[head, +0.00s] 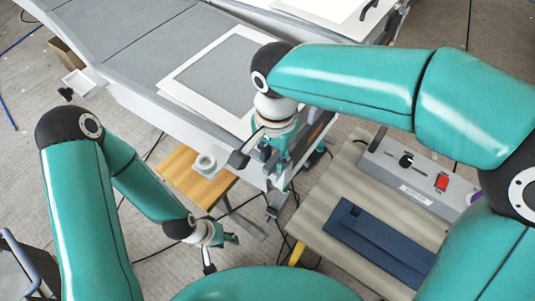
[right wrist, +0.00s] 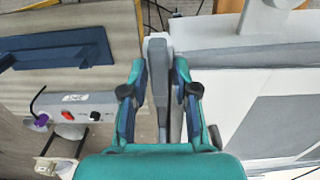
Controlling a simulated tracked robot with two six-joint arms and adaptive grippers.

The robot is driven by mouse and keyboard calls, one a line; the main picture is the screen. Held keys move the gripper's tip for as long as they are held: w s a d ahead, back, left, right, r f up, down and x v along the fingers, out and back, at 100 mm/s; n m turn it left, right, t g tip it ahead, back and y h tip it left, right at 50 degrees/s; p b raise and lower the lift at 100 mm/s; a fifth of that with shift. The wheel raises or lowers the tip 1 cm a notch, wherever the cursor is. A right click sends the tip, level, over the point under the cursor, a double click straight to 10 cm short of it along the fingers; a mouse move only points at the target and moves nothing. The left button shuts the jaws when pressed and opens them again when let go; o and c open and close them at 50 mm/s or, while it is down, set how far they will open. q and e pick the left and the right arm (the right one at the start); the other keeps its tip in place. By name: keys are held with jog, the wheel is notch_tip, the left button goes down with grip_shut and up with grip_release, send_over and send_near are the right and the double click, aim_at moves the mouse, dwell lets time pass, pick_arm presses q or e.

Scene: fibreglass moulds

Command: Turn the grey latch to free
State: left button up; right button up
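In the right wrist view a long grey bar, which looks like the grey latch (right wrist: 157,55), lies between the fingers of my right gripper (right wrist: 158,82). The fingers are apart, one on each side of the bar. I cannot tell whether they touch it. In the head view my right gripper (head: 274,158) points down at the near corner of the mould table; the latch is not clearly seen there, with my gripper and wrist over that spot. My left gripper (head: 230,239) is low at the left, away from the table; its fingers are too small to judge.
The grey mould (head: 125,25) carries a white-framed panel (head: 185,75). A wooden stool (head: 190,172) stands below it. At the right, a bench (head: 330,255) holds a dark blue tray (head: 385,240) and a control box (head: 415,180) with a red switch. Cables lie on the floor.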

jog(key=shift+f, duration=0.1)
grip_shut()
jog(key=shift+a, duration=0.3)
